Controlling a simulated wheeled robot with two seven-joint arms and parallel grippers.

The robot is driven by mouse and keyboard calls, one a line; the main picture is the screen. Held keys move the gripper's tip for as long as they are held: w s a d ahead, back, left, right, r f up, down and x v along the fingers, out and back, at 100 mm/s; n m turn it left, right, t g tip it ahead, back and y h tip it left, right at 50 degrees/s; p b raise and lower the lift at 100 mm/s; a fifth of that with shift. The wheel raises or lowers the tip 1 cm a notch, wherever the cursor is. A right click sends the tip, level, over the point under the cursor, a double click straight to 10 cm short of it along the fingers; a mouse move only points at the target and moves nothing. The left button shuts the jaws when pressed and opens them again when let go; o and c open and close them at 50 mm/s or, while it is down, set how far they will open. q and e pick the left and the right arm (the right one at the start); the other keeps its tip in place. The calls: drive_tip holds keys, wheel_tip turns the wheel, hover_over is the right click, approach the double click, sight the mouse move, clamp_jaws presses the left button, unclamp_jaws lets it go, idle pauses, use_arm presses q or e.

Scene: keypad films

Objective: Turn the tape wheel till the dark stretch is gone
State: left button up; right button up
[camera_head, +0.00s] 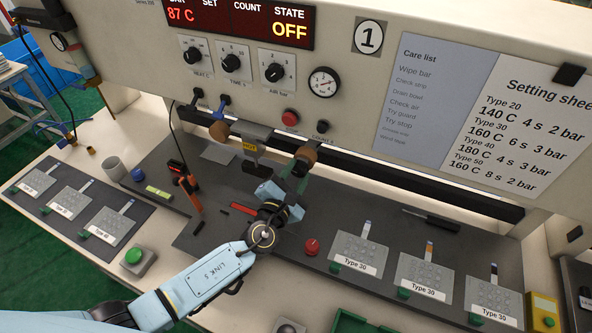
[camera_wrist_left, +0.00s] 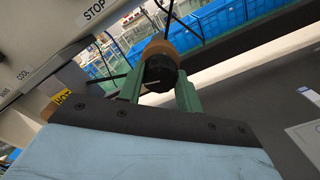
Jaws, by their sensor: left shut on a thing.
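The tape wheel is a brown roll (camera_head: 305,153) with a dark knob, at the right end of the bar under the machine's front panel. My left gripper (camera_head: 299,168) reaches up to it from below, with its green fingers on either side of the knob. In the left wrist view the fingers are shut on the dark knob (camera_wrist_left: 159,72), and the brown rim shows above it. A second brown roll (camera_head: 218,131) sits at the left end of the bar. The tape between the rolls is too small to judge, and I cannot make out a dark stretch. My right gripper is out of view.
A HOT label (camera_head: 250,148) marks the bar between the rolls. The display (camera_head: 240,20) reads 87 C and OFF. Keypads (camera_head: 358,253) marked Type 30 lie to the right. An orange-handled tool (camera_head: 189,190) and a red knob (camera_head: 312,246) are near my arm.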

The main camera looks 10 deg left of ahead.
use_arm(q)
drive_tip(key=shift+m, duration=0.6)
drive_tip(key=o, duration=1)
drive_tip(key=s+a, duration=0.1)
drive_tip(key=s, duration=0.7)
drive_tip(key=s+a, duration=0.1)
drive_tip(key=s, duration=0.4)
drive_tip(key=shift+s+a, duration=0.1)
drive_tip(key=shift+a, duration=0.2)
